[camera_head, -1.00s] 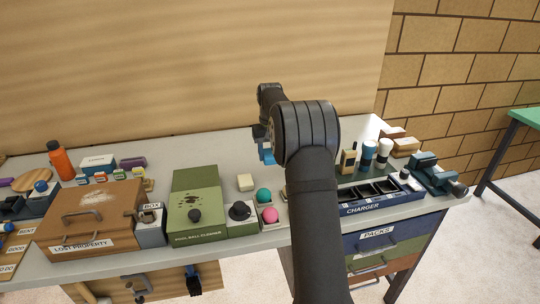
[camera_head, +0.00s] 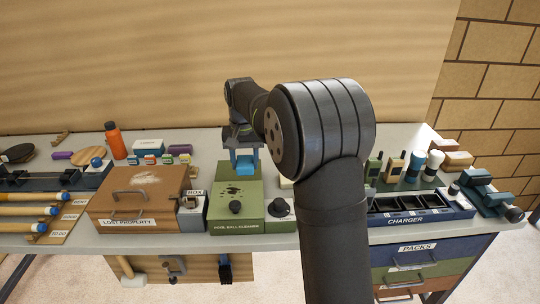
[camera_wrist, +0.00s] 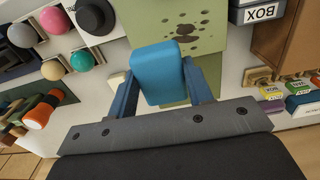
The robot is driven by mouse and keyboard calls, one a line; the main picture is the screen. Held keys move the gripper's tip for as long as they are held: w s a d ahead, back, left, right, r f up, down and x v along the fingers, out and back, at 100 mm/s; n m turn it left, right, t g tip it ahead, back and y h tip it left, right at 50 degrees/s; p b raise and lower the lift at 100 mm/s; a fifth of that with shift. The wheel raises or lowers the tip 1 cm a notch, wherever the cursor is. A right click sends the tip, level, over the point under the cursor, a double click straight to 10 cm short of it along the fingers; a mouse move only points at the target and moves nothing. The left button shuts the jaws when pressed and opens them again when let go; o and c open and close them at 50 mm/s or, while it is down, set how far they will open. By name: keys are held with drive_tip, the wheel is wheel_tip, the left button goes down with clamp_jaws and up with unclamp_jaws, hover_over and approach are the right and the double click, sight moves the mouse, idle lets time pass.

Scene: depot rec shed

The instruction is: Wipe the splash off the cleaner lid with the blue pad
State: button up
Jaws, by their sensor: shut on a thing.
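The green cleaner box (camera_head: 250,220) stands mid-table, with a black knob on its lid. A dark, speckled splash (camera_head: 233,190) lies on the lid just behind the knob; it also shows in the wrist view (camera_wrist: 186,30). My gripper (camera_head: 245,160) is over the back part of the lid, shut on the blue pad (camera_head: 246,166). In the wrist view the blue pad (camera_wrist: 163,74) sits between the two blue fingers, beside the splash. I cannot tell whether the pad touches the lid.
Left of the cleaner are the grey box (camera_head: 192,215) and the brown lost property case (camera_head: 140,205). The charger (camera_head: 415,207) is farther right, beyond my arm.

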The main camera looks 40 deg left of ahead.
drive_tip(key=shift+s+a, duration=0.1)
drive_tip(key=shift+s, duration=0.6)
hover_over(243, 192)
drive_tip(key=shift+w+f, duration=0.1)
drive_tip(key=shift+f, duration=2.95)
drive_tip(key=shift+s+a+f, duration=0.2)
drive_tip(key=shift+f, duration=0.3)
drive_tip(key=shift+s+a+f, duration=0.2)
drive_tip(key=shift+f, duration=0.25)
drive_tip(key=shift+c, duration=0.3)
drive_tip(key=shift+s+a, duration=2.15)
drive_tip(key=shift+w+d, duration=2.55)
drive_tip(key=shift+r, duration=4.1)
